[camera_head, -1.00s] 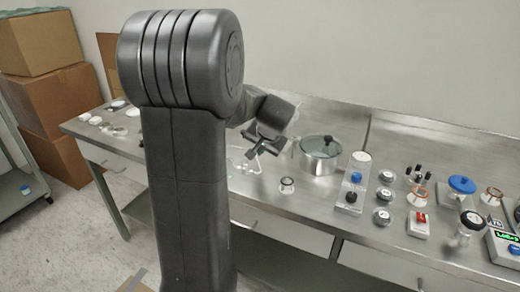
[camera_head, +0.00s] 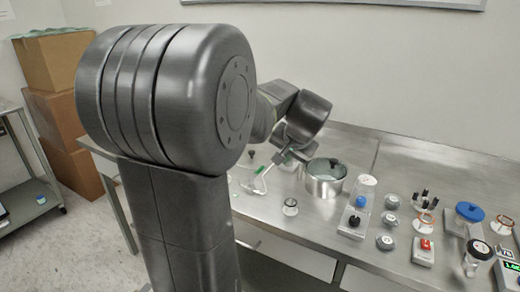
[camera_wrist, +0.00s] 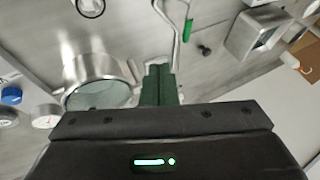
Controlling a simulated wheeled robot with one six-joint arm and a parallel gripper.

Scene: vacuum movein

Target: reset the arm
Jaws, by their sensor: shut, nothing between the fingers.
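My gripper (camera_head: 284,157) is above the steel bench, just left of and behind the pot in the head view. In the wrist view, its narrow green-black fingers (camera_wrist: 158,85) are together with nothing between them. The rest of my dark grey arm rises at the left of the head view and covers part of the bench. The steel pot (camera_head: 323,188) with a glass lid stands near the gripper. It also shows in the wrist view (camera_wrist: 125,68), left of the fingers and apart from them.
Blue-topped and black-topped pieces, dishes and a white box with a red switch (camera_head: 424,245) crowd the bench's right side. A bent metal rod with a green part (camera_wrist: 189,28) is near the fingers. Cardboard boxes (camera_head: 58,62) stand far left.

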